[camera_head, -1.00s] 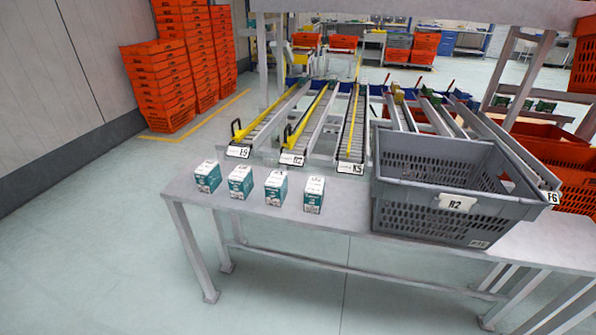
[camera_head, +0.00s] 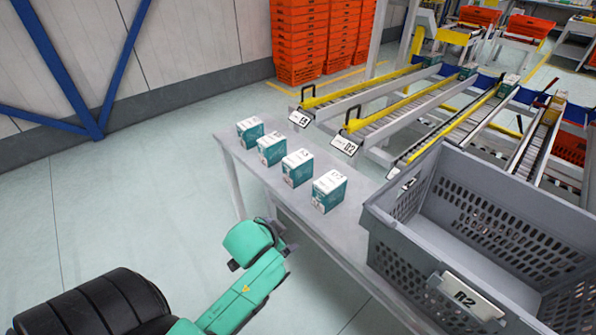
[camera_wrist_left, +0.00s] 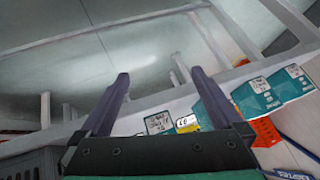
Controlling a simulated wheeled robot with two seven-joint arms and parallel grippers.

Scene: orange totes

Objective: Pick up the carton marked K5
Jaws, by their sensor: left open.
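Several white-and-teal cartons stand upright in a row on the grey table (camera_head: 262,190). From far to near they are the first carton (camera_head: 250,132), second (camera_head: 271,149), third (camera_head: 297,168) and nearest (camera_head: 329,191). Their top markings are too small to read, so I cannot tell which is K5. My left gripper (camera_head: 284,243) is in front of the table's edge, apart from the cartons. In the left wrist view its two dark fingers (camera_wrist_left: 160,90) are spread with nothing between them. Teal cartons (camera_wrist_left: 254,98) show there on the right. My right gripper is not in view.
A grey crate (camera_head: 462,300) marked R2 stands on the table, right of the cartons. Sloping roller conveyors with yellow rails (camera_head: 372,82) end behind the table. Stacked orange totes (camera_head: 299,45) stand at the back. The floor to the left is clear.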

